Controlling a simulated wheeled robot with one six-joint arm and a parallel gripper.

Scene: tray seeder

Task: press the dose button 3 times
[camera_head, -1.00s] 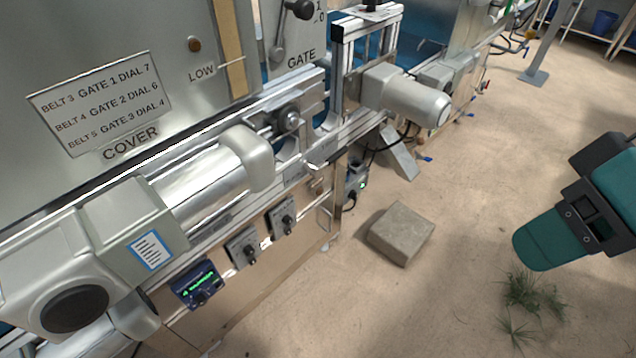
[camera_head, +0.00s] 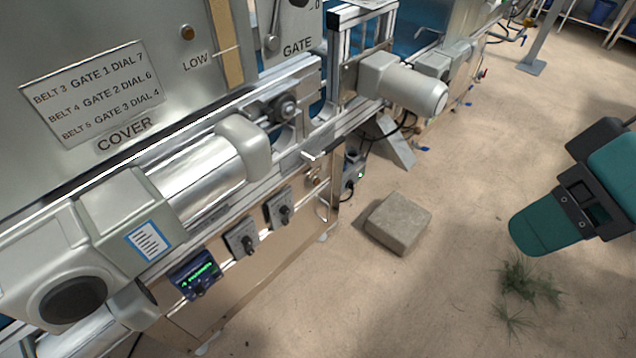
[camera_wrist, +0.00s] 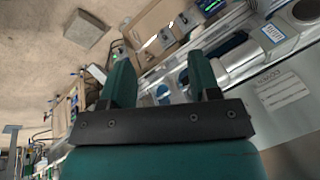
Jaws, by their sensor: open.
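My gripper (camera_wrist: 160,68) shows in the wrist view with its two teal fingers apart and nothing between them. In the head view a teal and dark part of my arm (camera_head: 575,212) is at the right, over open floor and well apart from the machine. The seeder machine's grey panel (camera_head: 60,40) fills the left of the head view, with a label listing belts, gates and dials (camera_head: 92,92) and the words COVER, LOW and GATE. I cannot make out a button marked dose.
Below the rail are a blue display unit with green text (camera_head: 196,274) and two grey boxes with dark knobs (camera_head: 242,237) (camera_head: 281,208). A grey motor (camera_head: 412,90) juts toward the aisle. A stone-like block (camera_head: 397,222) and a weed tuft (camera_head: 525,282) are on the floor.

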